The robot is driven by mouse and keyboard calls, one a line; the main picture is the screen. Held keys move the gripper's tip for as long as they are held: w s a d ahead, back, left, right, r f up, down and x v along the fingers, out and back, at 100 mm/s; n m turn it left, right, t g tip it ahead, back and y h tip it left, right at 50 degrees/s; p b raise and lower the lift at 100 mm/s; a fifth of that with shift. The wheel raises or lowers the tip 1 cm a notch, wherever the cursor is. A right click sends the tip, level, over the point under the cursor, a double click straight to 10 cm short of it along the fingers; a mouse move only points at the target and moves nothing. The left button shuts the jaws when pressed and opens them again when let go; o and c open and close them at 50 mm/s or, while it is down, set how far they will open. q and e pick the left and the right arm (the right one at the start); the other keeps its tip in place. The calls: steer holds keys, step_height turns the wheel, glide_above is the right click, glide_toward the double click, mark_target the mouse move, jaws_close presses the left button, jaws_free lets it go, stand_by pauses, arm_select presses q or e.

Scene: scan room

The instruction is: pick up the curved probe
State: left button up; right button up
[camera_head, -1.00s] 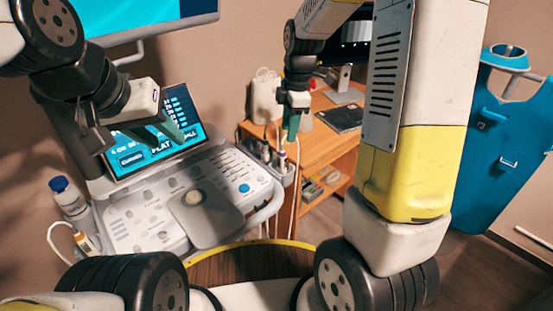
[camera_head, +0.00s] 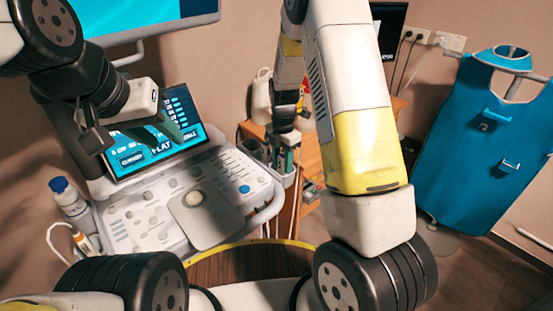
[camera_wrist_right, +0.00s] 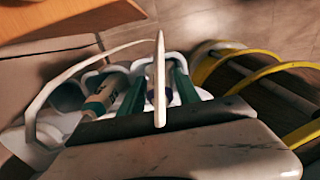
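My right gripper (camera_head: 284,158) points down at the probe holder on the right side of the ultrasound console. In the right wrist view its two green fingers (camera_wrist_right: 158,92) are apart, with a slim white piece (camera_wrist_right: 159,75), probably a probe's cable or handle, upright between them. I see no finger closed on it. A beige probe with a green band (camera_wrist_right: 100,100) sits in a holder slot left of the fingers. I cannot tell which probe is the curved one. My left gripper (camera_head: 135,132) hangs open and empty before the console screen.
The console panel (camera_head: 150,215) and its screen (camera_head: 165,140) fill the left. A wooden desk (camera_head: 308,165) stands behind the holder (camera_head: 262,165). A white cable (camera_wrist_right: 50,85) loops beside the slots. A blue apron (camera_head: 480,130) hangs at the right.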

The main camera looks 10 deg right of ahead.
steer(key=shift+f, duration=0.2)
jaws_close()
stand_by(1.3)
